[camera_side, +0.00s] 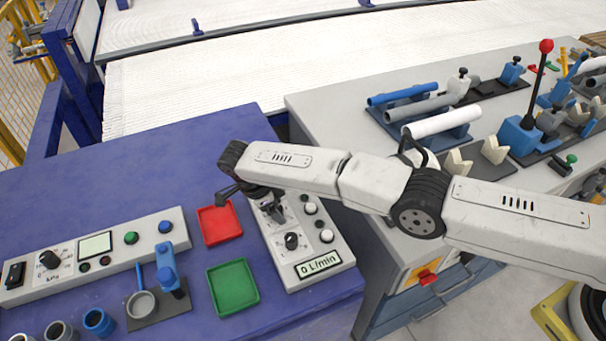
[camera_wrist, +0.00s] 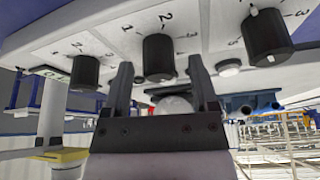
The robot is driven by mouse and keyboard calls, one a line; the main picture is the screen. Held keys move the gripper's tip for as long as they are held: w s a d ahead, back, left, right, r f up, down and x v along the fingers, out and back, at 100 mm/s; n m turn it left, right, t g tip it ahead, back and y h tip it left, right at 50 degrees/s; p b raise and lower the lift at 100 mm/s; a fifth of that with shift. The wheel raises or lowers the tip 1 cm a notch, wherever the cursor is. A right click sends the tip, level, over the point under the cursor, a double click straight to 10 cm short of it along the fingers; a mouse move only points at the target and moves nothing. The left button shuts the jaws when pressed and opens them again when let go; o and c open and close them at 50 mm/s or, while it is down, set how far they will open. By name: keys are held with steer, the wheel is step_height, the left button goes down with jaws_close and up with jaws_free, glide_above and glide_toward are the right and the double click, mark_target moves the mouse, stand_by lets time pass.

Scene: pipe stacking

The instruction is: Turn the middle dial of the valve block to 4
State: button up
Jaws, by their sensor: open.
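The grey valve block (camera_side: 300,262) lies on the blue table, with a display reading 0 L/min. Its black dials show in a row in the wrist view: one at left (camera_wrist: 84,72), the middle dial (camera_wrist: 158,58) and one at right (camera_wrist: 265,35). Printed numbers show around them; the middle dial's pointer setting is unclear. My gripper (camera_side: 274,212) is over the block, partly hiding its dials in the side view. In the wrist view my open gripper (camera_wrist: 161,72) has a finger on each side of the middle dial. Contact cannot be told.
A red tray (camera_side: 220,224) and a green tray (camera_side: 233,287) lie left of the block. Further left are a control panel (camera_side: 95,257) and several cups. A grey bench (camera_side: 330,115) with pipes and a red-knobbed lever (camera_side: 546,46) stands at right.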

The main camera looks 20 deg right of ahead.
mark_target(293, 227)
steer(key=shift+r, duration=1.35)
steer(key=s+d+r, duration=0.6)
steer(key=s+r, duration=0.3)
steer(key=s, duration=0.3)
steer(key=shift+s+d+r, duration=0.2)
steer(key=shift+s+r, duration=0.05)
steer(key=shift+r, duration=0.15)
stand_by(0.6)
steer(key=s+d+r+n+t+y, duration=0.1)
steer(key=s+d+n, duration=0.4)
steer(key=d+n, duration=0.5)
steer(key=s+d+r+n+t+y, duration=0.2)
steer(key=s+d+n, duration=0.3)
steer(key=d+n, duration=0.5)
steer(key=d+r+y, duration=0.1)
steer(key=d, duration=0.4)
steer(key=shift+s+d, duration=0.2)
stand_by(0.5)
